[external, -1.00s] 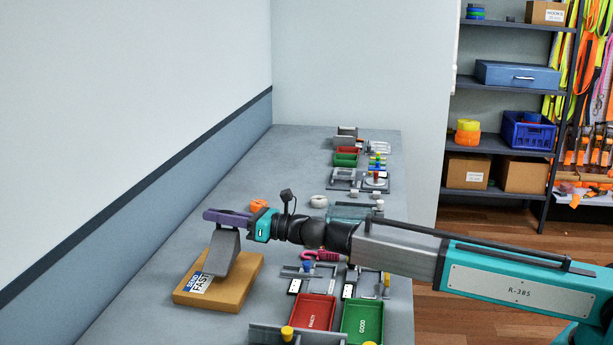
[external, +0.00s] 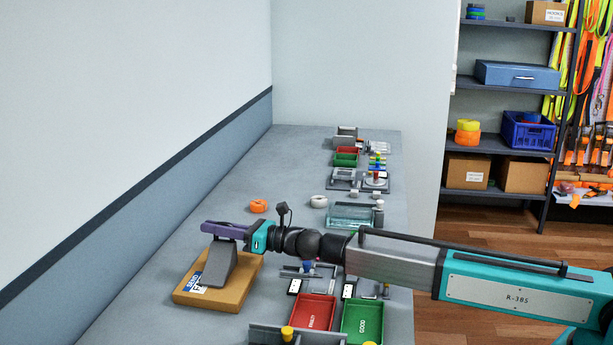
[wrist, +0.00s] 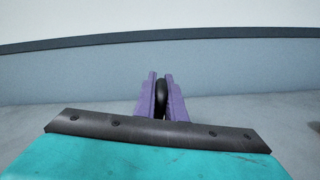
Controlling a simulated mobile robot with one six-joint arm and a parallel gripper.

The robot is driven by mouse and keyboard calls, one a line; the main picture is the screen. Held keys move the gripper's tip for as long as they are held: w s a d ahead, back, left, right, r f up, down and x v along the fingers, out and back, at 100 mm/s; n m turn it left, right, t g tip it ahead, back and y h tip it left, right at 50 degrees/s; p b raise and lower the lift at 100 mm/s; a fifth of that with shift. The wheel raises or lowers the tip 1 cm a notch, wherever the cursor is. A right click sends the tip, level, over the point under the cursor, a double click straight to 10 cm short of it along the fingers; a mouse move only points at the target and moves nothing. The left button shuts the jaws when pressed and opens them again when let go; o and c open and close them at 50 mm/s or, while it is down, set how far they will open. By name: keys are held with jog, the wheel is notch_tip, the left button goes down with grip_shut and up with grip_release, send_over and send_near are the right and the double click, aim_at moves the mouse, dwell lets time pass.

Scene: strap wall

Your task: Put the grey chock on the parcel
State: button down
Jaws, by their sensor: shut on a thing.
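The grey chock (external: 219,268) is a wedge shape over the tan parcel (external: 240,289), which carries a white and blue label. My gripper (external: 222,230) has purple fingers and is shut at the top of the chock. The chock's lower edge appears to meet the parcel's top and covers part of the label; I cannot tell whether it bears its weight. In the wrist view my gripper's fingers (wrist: 162,98) have a dark piece between them, and the parcel is not visible there.
A red tray (external: 316,312) and a green tray (external: 362,320) stand right of the parcel. An orange item (external: 258,206) and a white ring (external: 318,202) lie beyond my arm. The bench left of the parcel is clear.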

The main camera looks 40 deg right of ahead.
jog(key=shift+f, duration=0.1)
dwell(0.3)
jog(key=c, duration=1.8)
grip_release()
jog(key=shift+s, duration=0.1)
jog(key=shift+b+v, duration=0.6)
jog(key=shift+v, duration=5.35)
jog(key=shift+d, duration=0.15)
